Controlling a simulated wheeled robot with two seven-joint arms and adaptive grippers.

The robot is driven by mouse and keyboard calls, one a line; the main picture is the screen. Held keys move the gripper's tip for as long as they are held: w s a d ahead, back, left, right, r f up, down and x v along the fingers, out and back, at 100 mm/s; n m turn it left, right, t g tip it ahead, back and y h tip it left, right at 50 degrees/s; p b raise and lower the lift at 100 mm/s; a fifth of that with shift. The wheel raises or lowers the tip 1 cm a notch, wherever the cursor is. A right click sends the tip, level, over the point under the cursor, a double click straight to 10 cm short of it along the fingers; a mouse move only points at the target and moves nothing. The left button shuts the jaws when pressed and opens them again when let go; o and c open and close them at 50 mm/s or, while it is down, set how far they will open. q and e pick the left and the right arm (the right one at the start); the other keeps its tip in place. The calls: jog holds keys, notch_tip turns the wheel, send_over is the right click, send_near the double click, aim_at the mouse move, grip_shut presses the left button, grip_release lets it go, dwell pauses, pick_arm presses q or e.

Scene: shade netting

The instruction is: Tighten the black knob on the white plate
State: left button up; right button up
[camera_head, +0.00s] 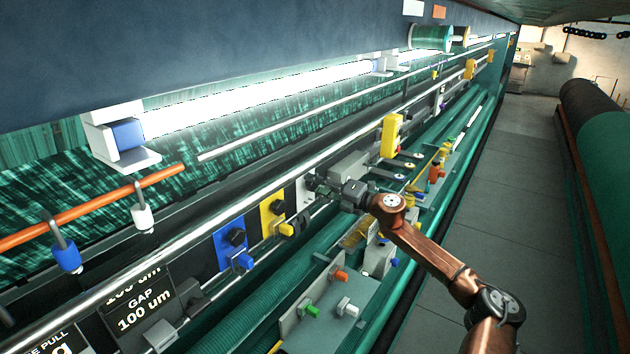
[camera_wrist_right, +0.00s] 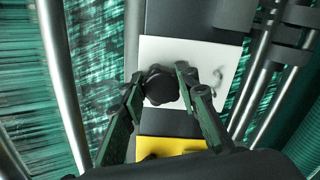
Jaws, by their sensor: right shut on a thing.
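The white plate (camera_wrist_right: 215,58) shows in the right wrist view, fixed on a dark rail. The black knob (camera_wrist_right: 161,86) sits on it, between the two fingers of my right gripper (camera_wrist_right: 158,88), which is shut on the knob. In the head view my right gripper (camera_head: 318,186) reaches in from the right to the white plate (camera_head: 303,191), beside the yellow plate. There the knob is mostly hidden by the gripper. My left gripper is in neither view.
A yellow plate (camera_head: 266,217) and a blue plate (camera_head: 223,244) with black knobs stand left of the white plate. A long metal bar (camera_head: 180,237) runs just above them. A grey tray (camera_head: 335,318) with colored parts lies below. The walkway (camera_head: 500,200) at right is clear.

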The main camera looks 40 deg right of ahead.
jog(key=shift+m+p, duration=0.35)
jog(key=shift+m, duration=0.35)
jog(key=o, duration=1.2)
jog(key=shift+d, duration=0.1)
jog(key=shift+v, duration=0.8)
jog(key=v, duration=1)
jog(key=shift+s, duration=0.25)
